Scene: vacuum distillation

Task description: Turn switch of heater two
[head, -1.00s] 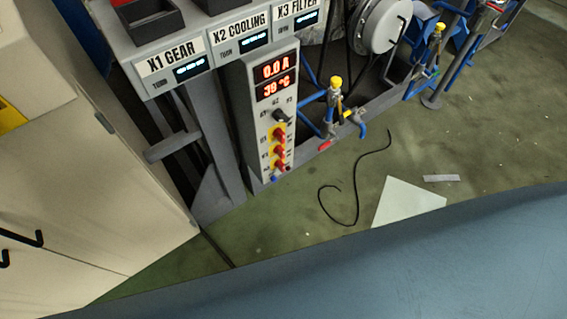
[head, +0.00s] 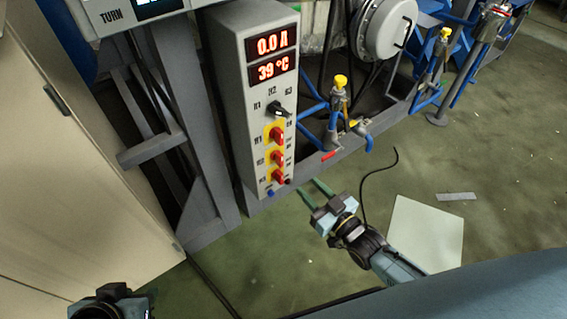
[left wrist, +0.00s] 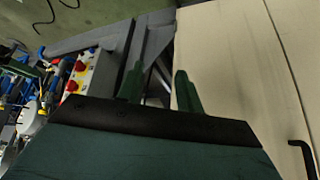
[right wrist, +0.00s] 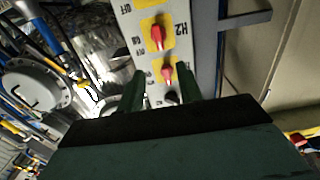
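The grey heater panel (head: 228,70) shows a black selector knob (head: 279,109) above three red switches on yellow plates. The middle one, switch H2 (head: 276,157), sits between switch H1 (head: 276,135) and switch H3 (head: 278,176). In the right wrist view the panel is turned over, and switch H2 (right wrist: 157,37) has its label beside it. My right gripper (head: 315,188) is open and empty, below and right of the switches, apart from them. My left gripper (left wrist: 158,88) is open and empty; its wrist shows at the lower left in the head view, its fingers out of sight there.
Blue pipes with a yellow-capped valve (head: 340,82) stand right of the panel. A grey frame (head: 190,130) and a beige cabinet (head: 70,190) are at the left. A black cable (head: 378,170) and a white sheet (head: 425,233) lie on the green floor.

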